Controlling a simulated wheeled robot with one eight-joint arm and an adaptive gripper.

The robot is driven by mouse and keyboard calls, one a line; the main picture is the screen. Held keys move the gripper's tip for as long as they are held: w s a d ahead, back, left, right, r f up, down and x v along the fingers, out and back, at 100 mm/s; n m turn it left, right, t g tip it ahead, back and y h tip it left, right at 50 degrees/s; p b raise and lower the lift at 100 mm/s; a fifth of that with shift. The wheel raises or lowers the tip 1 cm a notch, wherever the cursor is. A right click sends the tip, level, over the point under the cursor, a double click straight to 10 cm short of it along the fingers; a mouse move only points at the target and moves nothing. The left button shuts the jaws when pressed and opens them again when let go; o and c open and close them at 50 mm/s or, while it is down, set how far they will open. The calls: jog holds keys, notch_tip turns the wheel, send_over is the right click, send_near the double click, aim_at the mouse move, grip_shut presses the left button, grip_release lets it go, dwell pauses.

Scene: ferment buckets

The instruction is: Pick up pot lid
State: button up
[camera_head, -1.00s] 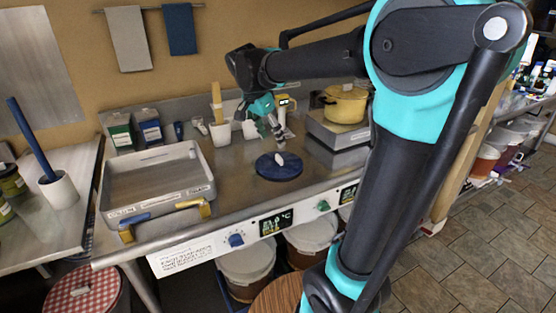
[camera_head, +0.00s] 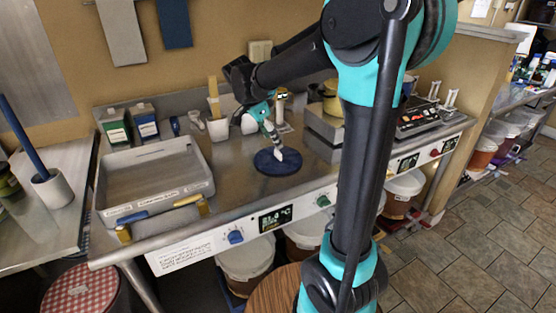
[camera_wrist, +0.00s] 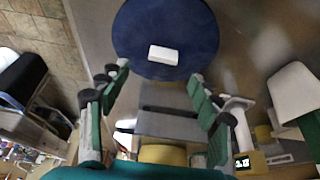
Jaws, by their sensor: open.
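The pot lid (camera_head: 264,164) is a flat dark blue disc with a white block-like knob on top. It lies on the steel counter, and in the wrist view the lid (camera_wrist: 200,35) fills the top middle with its knob facing me. My gripper (camera_head: 277,150) is just above the lid, close to the knob. In the wrist view my gripper (camera_wrist: 157,78) has its green-padded fingers spread apart with nothing between them, and the knob appears just beyond the fingertips. Whether a finger touches the knob I cannot tell. A yellow pot (camera_head: 333,104) is partly hidden behind my arm.
A steel tray (camera_head: 150,178) stands on the counter to the left. The counter in front of the lid is clear.

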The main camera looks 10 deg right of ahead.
aim_at(277, 158)
jog(key=shift+x, duration=3)
jog(key=shift+w, duration=0.2)
jog(key=c, duration=1.4)
notch_tip(277, 158, up, 20)
jog(key=shift+r, duration=0.1)
jog(key=shift+c, duration=0.2)
